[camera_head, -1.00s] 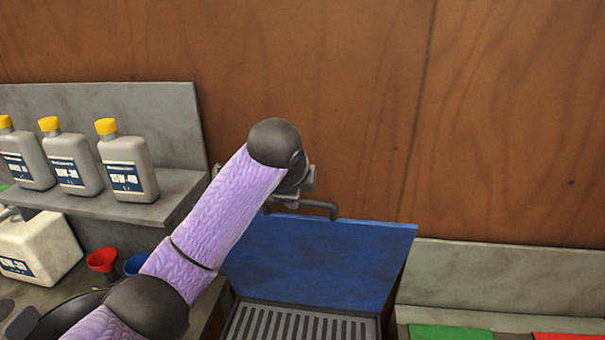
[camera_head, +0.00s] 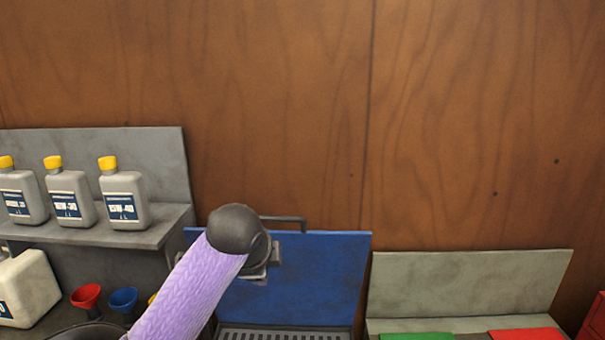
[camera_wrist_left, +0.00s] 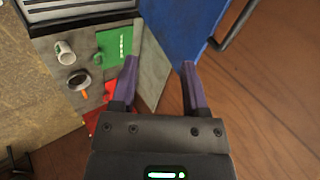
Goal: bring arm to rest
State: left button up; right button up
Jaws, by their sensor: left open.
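My left arm comes in from the lower left in the head view, its purple sleeve ending in a dark rounded wrist in front of the blue panel (camera_head: 315,275). In the head view the wrist hides most of the gripper. In the left wrist view my left gripper (camera_wrist_left: 158,80) is open, its two purple fingers apart with nothing between them. The blue panel also shows in the wrist view (camera_wrist_left: 185,25), beyond the fingers, with a dark handle (camera_wrist_left: 232,28) at its edge. My right gripper is in neither view.
Several grey bottles with yellow caps (camera_head: 123,198) stand on a grey shelf (camera_head: 165,228) at left. A pale jug (camera_head: 28,288), a red funnel (camera_head: 86,297) and a blue funnel (camera_head: 123,299) are below. Green (camera_head: 415,336) and red (camera_head: 525,334) mats lie at right. A wooden wall (camera_head: 280,100) is behind.

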pick_arm(q)
jog(key=s+a+f+n+g+h, duration=0.1)
jog(key=s+f+n+g, duration=0.1)
jog(key=s+f+n, duration=0.85)
jog(key=s+a+f+n+g, duration=0.1)
jog(key=s+a+f+n, duration=0.15)
jog(key=s, duration=0.45)
jog(key=s+a+f+n+y, duration=0.1)
jog(key=s+a+f, duration=0.1)
jog(key=s+f, duration=0.3)
jog(key=s+a+f+n+g, duration=0.1)
jog(key=s+a+f, duration=0.1)
jog(key=s, duration=0.6)
jog(key=s+f+g+b, duration=0.25)
jog(key=f+b, duration=1.35)
jog(key=f, duration=1.9)
jog(key=s+a+f+b, duration=0.1)
jog(key=s+f+b, duration=0.5)
jog(key=f, duration=0.5)
jog(key=s+a+f+b, duration=0.2)
jog(key=s+f+b, duration=0.4)
jog(key=f, duration=0.5)
jog(key=shift+s+a+f+g+y, duration=0.2)
jog(key=shift+s+f+g+y, duration=0.15)
jog(key=shift+s, duration=0.85)
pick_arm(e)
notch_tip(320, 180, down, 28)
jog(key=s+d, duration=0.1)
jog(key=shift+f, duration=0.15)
